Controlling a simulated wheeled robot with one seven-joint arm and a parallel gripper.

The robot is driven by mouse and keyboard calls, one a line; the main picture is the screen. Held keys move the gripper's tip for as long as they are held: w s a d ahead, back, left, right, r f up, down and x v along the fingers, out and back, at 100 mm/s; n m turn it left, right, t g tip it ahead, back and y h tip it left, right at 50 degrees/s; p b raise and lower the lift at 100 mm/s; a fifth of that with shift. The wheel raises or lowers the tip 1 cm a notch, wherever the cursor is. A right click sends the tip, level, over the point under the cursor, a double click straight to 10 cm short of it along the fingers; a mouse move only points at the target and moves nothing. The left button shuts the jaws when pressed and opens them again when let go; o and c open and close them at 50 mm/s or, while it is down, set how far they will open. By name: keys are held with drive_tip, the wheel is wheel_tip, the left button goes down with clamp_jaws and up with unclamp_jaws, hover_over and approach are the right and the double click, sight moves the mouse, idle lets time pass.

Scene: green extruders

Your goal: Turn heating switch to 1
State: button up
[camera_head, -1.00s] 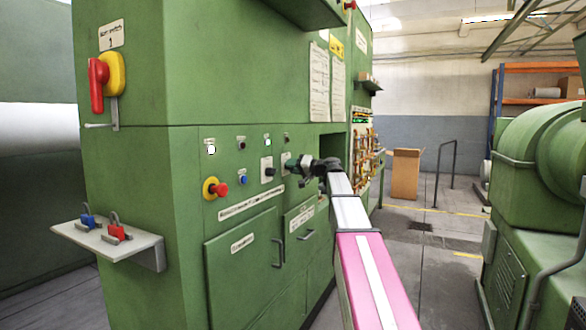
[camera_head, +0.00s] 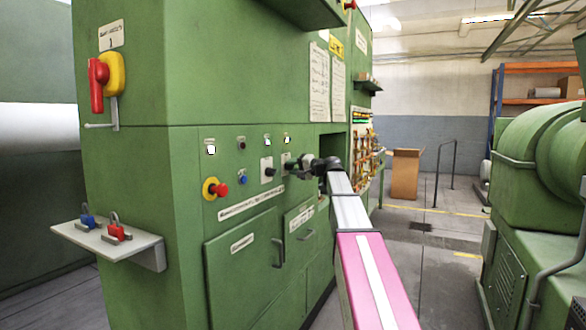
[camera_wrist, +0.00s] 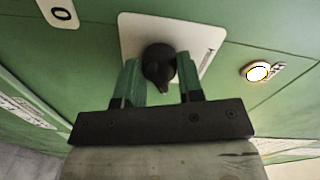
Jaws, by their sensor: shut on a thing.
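The heating switch is a black rotary knob (camera_wrist: 158,68) on a white plate (camera_wrist: 133,30) in the green cabinet front. My gripper (camera_wrist: 158,61) is shut on the knob, one finger on each side of it in the wrist view. The knob's narrow pointer part faces down toward the gripper base in that view. In the head view my gripper (camera_head: 293,167) is at the panel, and its body hides most of the knob. The switch plate (camera_head: 285,158) shows just left of it.
Another switch (camera_head: 267,170) sits just left, with a red button on yellow (camera_head: 215,188) and a blue button (camera_head: 242,180) farther left. A lit lamp (camera_wrist: 257,71) is beside the plate. Door handles (camera_head: 278,252) stick out below. The aisle at right is clear.

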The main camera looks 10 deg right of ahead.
drive_tip(key=o, duration=0.9)
drive_tip(key=v, duration=1.1)
drive_tip(key=shift+f, duration=0.1)
drive_tip(key=s+a+f+g+h, duration=0.2)
drive_tip(key=s+a+f, duration=0.1)
drive_tip(key=f, duration=0.7)
drive_tip(key=s+a+f+g+h, duration=0.1)
drive_tip(key=s+a+f+h, duration=0.15)
drive_tip(key=f, duration=0.85)
drive_tip(key=s+a+f+g+h, duration=0.1)
drive_tip(key=s+a+f+g, duration=0.15)
drive_tip(key=f, duration=0.75)
drive_tip(key=s+f+n+g+h, duration=0.1)
drive_tip(key=s+f+h, duration=0.1)
drive_tip(key=s+f, duration=0.5)
drive_tip(key=s+f+n+g+h, duration=0.1)
drive_tip(key=s+f+g+h, duration=0.1)
drive_tip(key=s+f, duration=0.6)
drive_tip(key=s+f+n+g+h, duration=0.1)
drive_tip(key=s+f+g+h, duration=0.1)
drive_tip(key=s+f+h, duration=0.2)
drive_tip(key=shift+s+a+f+n, duration=0.15)
drive_tip(key=shift+s+f, duration=0.45)
drive_tip(key=shift+f, duration=0.35)
drive_tip(key=shift+s+a+f+n, duration=0.1)
drive_tip(key=shift+s+f, duration=0.55)
drive_tip(key=shift+f, duration=0.35)
drive_tip(key=shift+s+a+f+n, duration=0.15)
drive_tip(key=shift+s+f, duration=0.45)
drive_tip(key=shift+f, duration=0.35)
